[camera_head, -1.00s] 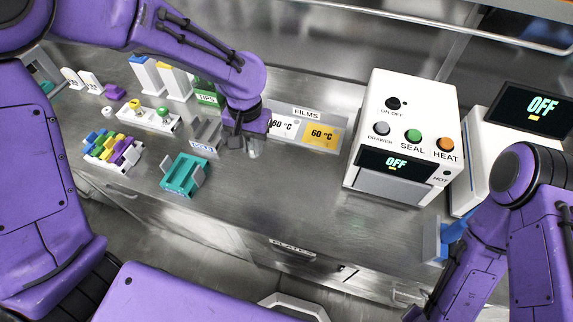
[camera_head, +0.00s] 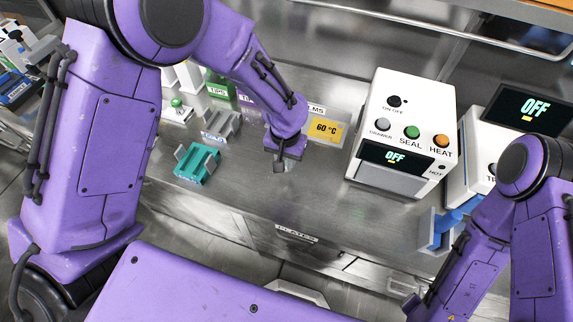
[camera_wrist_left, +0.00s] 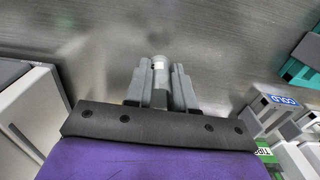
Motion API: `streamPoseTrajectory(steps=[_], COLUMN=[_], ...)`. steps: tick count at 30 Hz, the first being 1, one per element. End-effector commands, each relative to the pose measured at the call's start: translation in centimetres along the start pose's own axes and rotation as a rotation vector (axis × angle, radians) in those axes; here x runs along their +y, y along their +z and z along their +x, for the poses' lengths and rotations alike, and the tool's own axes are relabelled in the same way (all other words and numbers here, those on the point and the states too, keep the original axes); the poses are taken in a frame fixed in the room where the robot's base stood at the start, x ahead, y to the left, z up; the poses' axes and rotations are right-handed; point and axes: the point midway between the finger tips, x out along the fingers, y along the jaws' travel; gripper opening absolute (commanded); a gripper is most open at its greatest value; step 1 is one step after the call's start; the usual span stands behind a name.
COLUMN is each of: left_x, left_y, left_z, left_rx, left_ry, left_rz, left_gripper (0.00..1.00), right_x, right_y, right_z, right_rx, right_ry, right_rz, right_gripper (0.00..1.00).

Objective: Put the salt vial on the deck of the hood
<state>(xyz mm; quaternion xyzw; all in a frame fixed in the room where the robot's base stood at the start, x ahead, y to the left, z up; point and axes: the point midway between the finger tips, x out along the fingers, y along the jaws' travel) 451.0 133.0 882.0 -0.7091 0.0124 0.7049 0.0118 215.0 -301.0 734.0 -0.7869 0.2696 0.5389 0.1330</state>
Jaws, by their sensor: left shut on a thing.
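My left gripper (camera_head: 283,165) is above the steel bench, in front of the yellow 60 °C label. In the left wrist view my left gripper (camera_wrist_left: 160,88) is shut on a small vial (camera_wrist_left: 159,64), a pale grey piece with a white band, whose end sticks out past the fingertips. I cannot read any label on it. In the head view the vial is mostly hidden by the gripper. My right arm shows at the right, but its fingers are not visible. I cannot make out the hood deck in either view.
A teal holder (camera_head: 197,164) and a grey rack (camera_head: 221,124) stand left of the gripper. The white sealer (camera_head: 402,130) stands to the right, with a blue-and-grey item (camera_head: 441,230) near its front right. The bench between holder and sealer is mostly clear.

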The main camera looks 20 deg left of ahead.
Motion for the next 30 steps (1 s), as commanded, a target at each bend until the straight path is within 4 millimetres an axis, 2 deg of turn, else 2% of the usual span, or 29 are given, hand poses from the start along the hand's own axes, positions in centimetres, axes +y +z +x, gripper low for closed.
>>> streamPoseTrajectory(steps=[6, 18, 19, 21, 30], left_x=[0.2, 0.2, 0.2, 0.2, 0.2], left_y=[-0.2, -0.2, -0.2, -0.2, -0.2], left_z=[3.2, 4.0, 3.9, 3.9, 3.5], left_rx=[-0.002, -0.001, 0.000, 0.000, 0.000], left_ry=[0.000, 0.000, 0.000, 0.000, 0.000], left_rz=[-0.001, 0.000, 0.000, 0.000, 0.000], left_gripper=[0.00, 0.00, 0.33, 0.49, 0.49], right_x=[0.1, 0.1, 0.1, 0.1, 0.1], right_y=[-0.5, -0.4, -0.4, -0.4, -0.5], right_z=[-1.1, -0.8, -0.9, -0.9, -1.0], right_rx=[0.001, 0.001, 0.001, 0.001, 0.001], right_ry=[-0.001, 0.000, 0.000, 0.000, 0.000], right_rz=[0.000, 0.000, 0.000, 0.000, 0.000], right_gripper=[0.62, 0.62, 0.62, 0.62, 0.62])
